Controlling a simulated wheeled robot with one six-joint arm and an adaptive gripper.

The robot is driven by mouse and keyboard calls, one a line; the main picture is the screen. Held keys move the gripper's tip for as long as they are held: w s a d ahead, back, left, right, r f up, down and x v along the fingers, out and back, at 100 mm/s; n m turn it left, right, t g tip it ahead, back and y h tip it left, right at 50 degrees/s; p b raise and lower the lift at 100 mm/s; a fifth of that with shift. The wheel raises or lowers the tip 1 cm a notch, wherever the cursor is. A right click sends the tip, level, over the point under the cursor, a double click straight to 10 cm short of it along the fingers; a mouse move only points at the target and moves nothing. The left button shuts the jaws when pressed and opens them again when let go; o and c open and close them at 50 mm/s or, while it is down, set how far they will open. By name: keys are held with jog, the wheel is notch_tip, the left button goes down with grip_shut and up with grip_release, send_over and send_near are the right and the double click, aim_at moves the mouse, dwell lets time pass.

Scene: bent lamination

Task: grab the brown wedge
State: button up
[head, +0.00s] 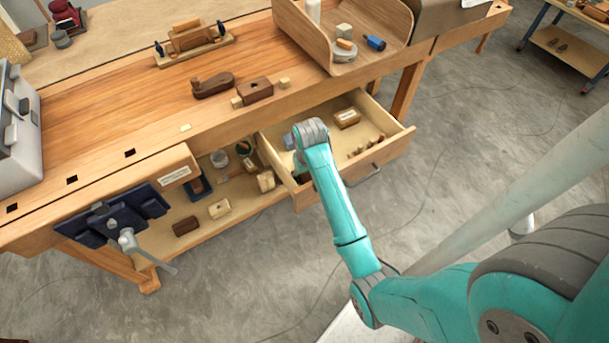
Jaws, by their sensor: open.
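My arm reaches over the open drawer (392,150). My gripper (302,176) points down into the drawer's left part; it shows only as a small dark part beside my forearm, mostly hidden by my wrist. Its jaws are open and I see nothing held. I cannot tell for certain which piece is the brown wedge. A brown labelled block (347,118) lies in the back of the drawer, right of my wrist. Several small brown pieces (366,147) lie near the drawer's front right. What lies under my wrist is hidden.
The workbench top (120,105) holds a dark wooden plane (213,85), a brown block (256,90) and a wooden tray (345,68). A lower shelf (160,248) carries several blocks. A blue vise (110,218) juts out front left. The floor right of the drawer is clear.

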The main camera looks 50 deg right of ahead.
jog(key=shift+f, duration=0.25)
dwell(0.3)
jog(key=c, duration=0.9)
